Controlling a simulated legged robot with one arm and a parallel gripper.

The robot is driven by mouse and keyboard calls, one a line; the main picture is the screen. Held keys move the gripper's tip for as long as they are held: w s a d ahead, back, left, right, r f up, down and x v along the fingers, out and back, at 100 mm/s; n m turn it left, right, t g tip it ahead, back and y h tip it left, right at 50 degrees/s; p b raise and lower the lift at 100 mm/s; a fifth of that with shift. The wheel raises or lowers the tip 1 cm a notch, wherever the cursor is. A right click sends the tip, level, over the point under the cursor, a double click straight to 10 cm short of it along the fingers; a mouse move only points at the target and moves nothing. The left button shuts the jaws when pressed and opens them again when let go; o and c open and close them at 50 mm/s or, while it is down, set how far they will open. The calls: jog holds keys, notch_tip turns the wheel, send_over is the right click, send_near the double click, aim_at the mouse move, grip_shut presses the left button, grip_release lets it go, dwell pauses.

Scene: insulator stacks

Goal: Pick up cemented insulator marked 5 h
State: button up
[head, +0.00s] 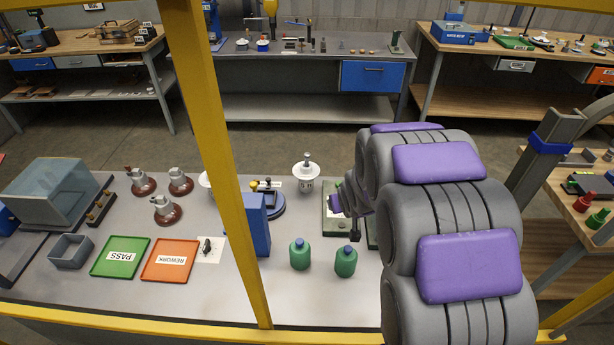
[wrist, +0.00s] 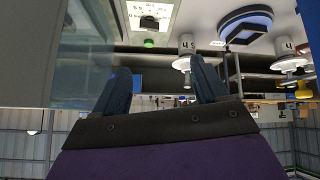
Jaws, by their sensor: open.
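A white insulator (head: 306,172) with a grey metal pin on top stands upright on the grey bench; its small mark is not readable in the head view. A second white insulator (head: 204,180) is mostly hidden behind the yellow post. The wrist view, which looks upside down, shows two white insulators. The left one (wrist: 187,46) has a mark like "4 5", and the right one (wrist: 287,62) shows a "4". My gripper (wrist: 162,82) is open, with nothing between its fingers. In the head view it is largely hidden by my arm, right of the white insulator.
Two green bottles (head: 300,254) (head: 345,261) stand near the front. A blue box (head: 256,224) is behind the yellow post (head: 222,150). Several brown insulators (head: 166,210), a green PASS tray (head: 120,257) and an orange REWORK tray (head: 170,260) lie left. A round blue device (head: 268,205) stands beside the white insulator.

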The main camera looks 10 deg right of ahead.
jog(key=w+a+f+n+t+y+p, duration=0.1)
jog(key=w+f+t+p, duration=0.1)
jog(key=w, duration=0.4)
jog(key=w+a+f+t+y+p, duration=0.2)
jog(key=w+t, duration=0.1)
jog(key=w, duration=0.2)
jog(key=t, duration=0.1)
send_near(307, 164)
jog(key=shift+y, duration=0.3)
jog(key=x, duration=0.4)
jog(key=shift+w+a+f, duration=0.1)
jog(key=shift+w+f, duration=0.15)
jog(key=shift+f, duration=0.1)
jog(key=shift+d+b+x, duration=0.1)
jog(key=shift+b+x, duration=0.3)
jog(key=shift+x, duration=1.2)
jog(key=shift+d+b+x, duration=0.15)
jog(key=shift+b+x, duration=0.25)
jog(key=shift+x, duration=1.15)
jog(key=shift+w, duration=0.1)
jog(key=shift+r, duration=0.1)
grip_shut()
